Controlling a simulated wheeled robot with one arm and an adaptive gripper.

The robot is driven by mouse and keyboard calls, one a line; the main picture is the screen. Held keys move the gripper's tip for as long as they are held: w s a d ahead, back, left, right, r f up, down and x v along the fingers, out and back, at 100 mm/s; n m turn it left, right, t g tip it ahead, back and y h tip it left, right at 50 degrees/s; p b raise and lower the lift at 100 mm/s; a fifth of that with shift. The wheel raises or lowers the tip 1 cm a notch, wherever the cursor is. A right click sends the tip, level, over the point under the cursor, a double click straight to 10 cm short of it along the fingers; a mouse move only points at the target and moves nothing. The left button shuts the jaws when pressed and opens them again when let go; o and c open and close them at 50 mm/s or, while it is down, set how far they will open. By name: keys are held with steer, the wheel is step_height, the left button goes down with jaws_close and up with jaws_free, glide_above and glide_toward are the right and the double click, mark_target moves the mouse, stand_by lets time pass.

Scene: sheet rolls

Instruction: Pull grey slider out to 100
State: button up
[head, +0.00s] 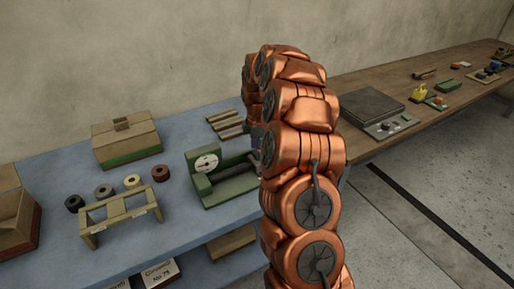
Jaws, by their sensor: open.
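A green device (222,190) with a round white dial (207,163) stands on the blue table, left of my copper arm. A dark grey part lies low between its two upright ends. I cannot tell whether that part is the grey slider, and no scale mark can be read. My gripper (256,135) shows only as a small grey piece at the left edge of my arm, above and behind the device's right end. It is open; my arm hides most of it, and I cannot tell whether it touches the device.
On the blue table (185,235) stand a wooden frame (118,212), several small rolls, a cardboard box (126,142) and tan rolls (224,122). A grey scale (372,107) sits on the brown bench at right. Blue tabletop is clear in front of the device.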

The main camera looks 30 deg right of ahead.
jaws_close()
stand_by(0.5)
